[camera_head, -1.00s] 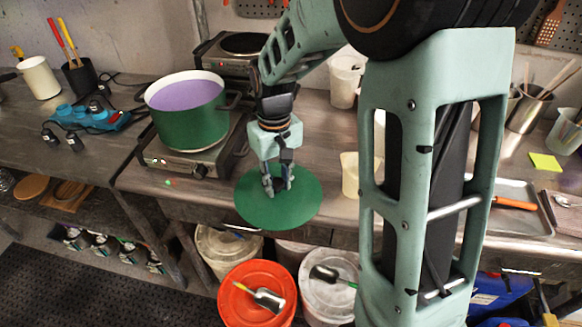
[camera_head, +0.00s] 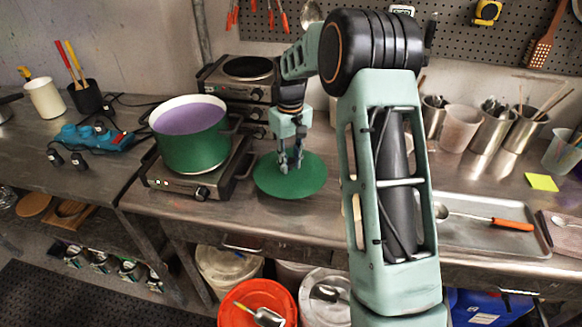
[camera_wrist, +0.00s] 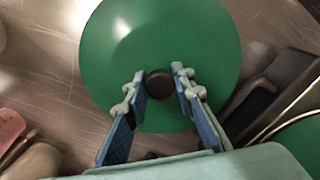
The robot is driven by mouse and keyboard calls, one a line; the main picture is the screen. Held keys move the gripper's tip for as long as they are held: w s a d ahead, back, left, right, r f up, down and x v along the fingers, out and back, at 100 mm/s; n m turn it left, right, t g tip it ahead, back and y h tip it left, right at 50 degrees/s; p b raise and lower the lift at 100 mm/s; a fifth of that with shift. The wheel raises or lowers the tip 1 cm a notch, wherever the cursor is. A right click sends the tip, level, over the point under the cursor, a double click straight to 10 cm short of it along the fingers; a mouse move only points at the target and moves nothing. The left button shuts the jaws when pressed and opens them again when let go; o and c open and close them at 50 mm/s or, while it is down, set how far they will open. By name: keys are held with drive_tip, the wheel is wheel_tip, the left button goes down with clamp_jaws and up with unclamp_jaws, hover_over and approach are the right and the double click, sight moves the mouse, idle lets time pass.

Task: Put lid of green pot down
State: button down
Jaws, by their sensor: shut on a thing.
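The green pot (camera_head: 193,150) stands without its lid on a hot plate (camera_head: 190,178), with purple contents showing. The round green lid (camera_head: 305,178) is to the right of the pot, over the metal worktop. In the wrist view the lid (camera_wrist: 205,45) lies with its dark knob (camera_wrist: 158,84) between the two fingers. My gripper (camera_head: 288,165) is shut on the lid's knob, pointing down. I cannot tell whether the lid touches the worktop.
Behind the lid stand more hot plates (camera_head: 250,70). A metal tray (camera_head: 480,232) with an orange-handled tool lies to the right. An orange bucket (camera_head: 258,298) and white buckets stand below the worktop's front edge. My arm hides part of the worktop.

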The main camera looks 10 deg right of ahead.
sight(291, 170)
drive_tip(key=shift+w+d+r, duration=0.1)
drive_tip(key=shift+w+d, duration=0.1)
drive_tip(key=shift+w, duration=0.25)
drive_tip(key=shift+s+f+p, duration=0.1)
drive_tip(key=shift+f+p, duration=0.25)
drive_tip(key=shift+f, duration=1.45)
drive_tip(key=shift+f, duration=0.25)
drive_tip(key=c, duration=1.7)
unclamp_jaws()
drive_tip(key=shift+o, duration=0.2)
wheel_tip(291, 170, up, 12)
drive_tip(key=shift+r, duration=0.25)
